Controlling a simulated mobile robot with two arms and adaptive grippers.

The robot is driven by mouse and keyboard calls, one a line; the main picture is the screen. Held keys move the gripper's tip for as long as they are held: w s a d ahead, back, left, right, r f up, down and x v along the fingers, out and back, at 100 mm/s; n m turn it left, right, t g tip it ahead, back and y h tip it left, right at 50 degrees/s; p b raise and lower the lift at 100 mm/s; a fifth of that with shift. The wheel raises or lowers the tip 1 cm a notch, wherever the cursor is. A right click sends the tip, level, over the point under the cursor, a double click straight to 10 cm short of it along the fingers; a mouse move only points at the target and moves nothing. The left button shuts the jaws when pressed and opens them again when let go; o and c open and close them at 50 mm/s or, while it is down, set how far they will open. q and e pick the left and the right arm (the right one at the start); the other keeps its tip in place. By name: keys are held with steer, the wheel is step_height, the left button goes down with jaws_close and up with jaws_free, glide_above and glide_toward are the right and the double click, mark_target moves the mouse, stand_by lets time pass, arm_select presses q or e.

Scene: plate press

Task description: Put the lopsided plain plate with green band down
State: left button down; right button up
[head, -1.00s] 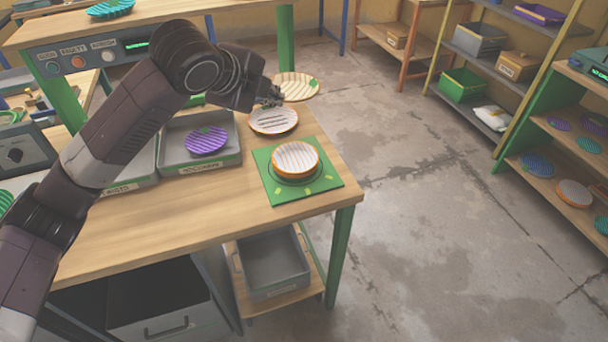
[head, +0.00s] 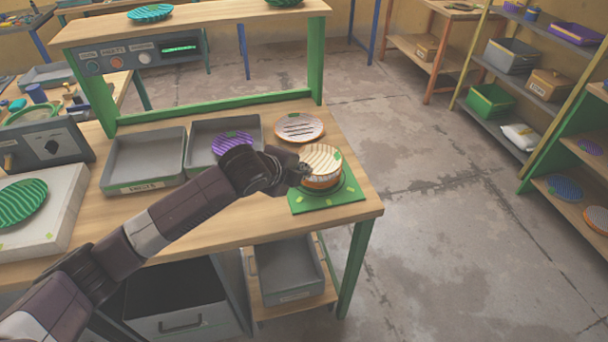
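The cream plate with ridges and a green mark (head: 323,157) is over a stack of plates with an orange rim (head: 322,183). The stack stands on a green square mat (head: 345,194) at the table's right end. I cannot tell whether the cream plate touches the stack. My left gripper (head: 303,169) reaches in from the left and is closed at the plate's left edge; its fingertips are small and partly hidden. My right gripper is not in view.
A white striped plate (head: 299,127) lies behind the mat. Two grey trays stand to the left, one empty (head: 145,160) and one (head: 224,126) holding a purple plate (head: 231,143). A green plate (head: 22,202) lies on a pale block at far left.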

arm_select(q)
steer(key=shift+f, duration=0.95)
steer(key=c, duration=2.2)
jaws_free()
steer(key=shift+o, duration=0.2)
steer(key=v, duration=1.2)
steer(key=shift+b, duration=0.35)
